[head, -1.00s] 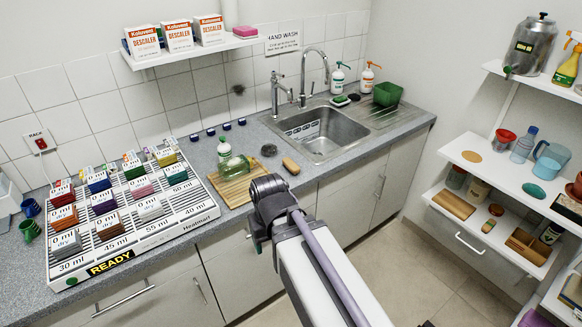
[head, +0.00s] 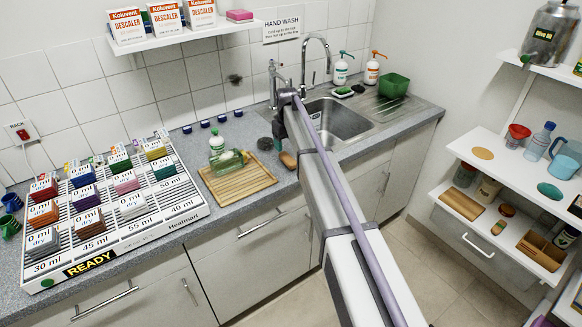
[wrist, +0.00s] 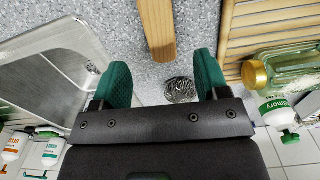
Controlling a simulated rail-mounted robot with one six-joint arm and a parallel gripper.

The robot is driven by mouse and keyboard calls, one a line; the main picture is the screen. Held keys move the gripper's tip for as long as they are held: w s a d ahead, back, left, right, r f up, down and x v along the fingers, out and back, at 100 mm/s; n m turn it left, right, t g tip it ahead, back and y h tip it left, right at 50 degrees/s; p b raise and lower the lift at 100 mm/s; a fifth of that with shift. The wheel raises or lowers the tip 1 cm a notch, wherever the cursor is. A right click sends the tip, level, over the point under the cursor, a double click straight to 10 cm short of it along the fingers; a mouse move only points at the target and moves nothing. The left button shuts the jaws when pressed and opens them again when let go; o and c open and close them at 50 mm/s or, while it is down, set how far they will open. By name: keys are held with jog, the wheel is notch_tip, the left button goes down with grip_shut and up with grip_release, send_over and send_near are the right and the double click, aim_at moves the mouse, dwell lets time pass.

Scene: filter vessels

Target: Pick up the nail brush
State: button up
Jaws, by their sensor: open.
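The nail brush (head: 288,160) is a small brown wooden block on the grey counter between the bamboo board and the sink. It is partly hidden by my arm in the head view. In the wrist view the nail brush (wrist: 157,28) lies lengthwise at the top edge, its far end cut off; no bristles show. My gripper (wrist: 162,78) is open and empty, its two green fingers pointing at the counter on either side of the line of the brush. In the head view my gripper (head: 278,138) is mostly hidden behind my arm, just behind the brush.
A round metal scourer (wrist: 181,90) lies between my fingers in the wrist view. The sink (wrist: 50,70) is on one side.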

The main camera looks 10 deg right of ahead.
aim_at(288, 158)
notch_tip(288, 158, down, 8)
jog(key=b, duration=0.6)
jog(key=shift+s, duration=0.15)
jog(key=shift+r, duration=0.3)
jog(key=shift+c, duration=0.4)
jog(key=c, duration=0.9)
jog(key=shift+r, duration=0.1)
jog(key=shift+c, duration=0.2)
notch_tip(288, 158, up, 10)
jog(key=p, duration=1)
jog(key=shift+r+p, duration=0.1)
jog(key=shift+p, duration=0.25)
jog(key=shift+f, duration=0.2)
jog(key=o, duration=0.4)
jog(key=c, duration=0.3)
